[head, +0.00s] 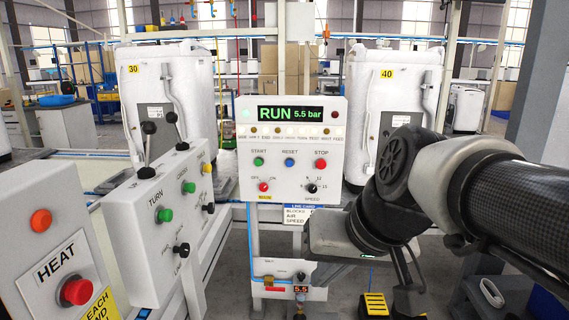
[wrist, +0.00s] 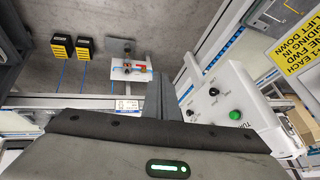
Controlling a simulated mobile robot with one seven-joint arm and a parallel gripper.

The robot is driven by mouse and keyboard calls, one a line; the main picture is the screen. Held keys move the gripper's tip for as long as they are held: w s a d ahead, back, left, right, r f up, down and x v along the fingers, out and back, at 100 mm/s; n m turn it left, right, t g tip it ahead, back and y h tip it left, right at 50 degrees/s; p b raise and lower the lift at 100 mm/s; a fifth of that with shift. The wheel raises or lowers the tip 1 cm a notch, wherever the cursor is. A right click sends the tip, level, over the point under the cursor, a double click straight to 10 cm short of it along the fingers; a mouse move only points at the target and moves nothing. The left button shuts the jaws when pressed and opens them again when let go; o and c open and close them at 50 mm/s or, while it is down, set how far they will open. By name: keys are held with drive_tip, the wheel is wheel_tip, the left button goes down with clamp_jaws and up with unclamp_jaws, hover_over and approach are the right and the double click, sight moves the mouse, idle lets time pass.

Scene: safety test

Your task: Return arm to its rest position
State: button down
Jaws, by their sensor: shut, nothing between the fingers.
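My arm (head: 500,205) reaches in from the right in the head view and bends at a dark joint (head: 402,165) in front of the right white machine. Its grey end is low, beside the line card under the control panel. In the wrist view my gripper (wrist: 165,82) shows as dark fingers past the grey hand with a green light. It is shut and empty. It points down toward the floor area and touches nothing that I can make out. The fingertips cannot be made out in the head view.
The control panel (head: 290,150) reads RUN, 5.5 bar. A TURN box (head: 140,235) with two upright levers and a HEAT box (head: 45,240) with a red button stand at left. White machines (head: 165,90) stand behind. Yellow-black blocks (wrist: 62,47) lie below.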

drive_tip(key=s+d+f+h, duration=0.35)
drive_tip(key=s+d, duration=0.25)
drive_tip(key=d, duration=0.2)
wheel_tip(320, 180, up, 27)
drive_tip(key=p, duration=2.7)
drive_tip(key=shift+s+m, duration=0.2)
drive_tip(key=shift+m, duration=0.1)
drive_tip(key=shift+y, duration=0.25)
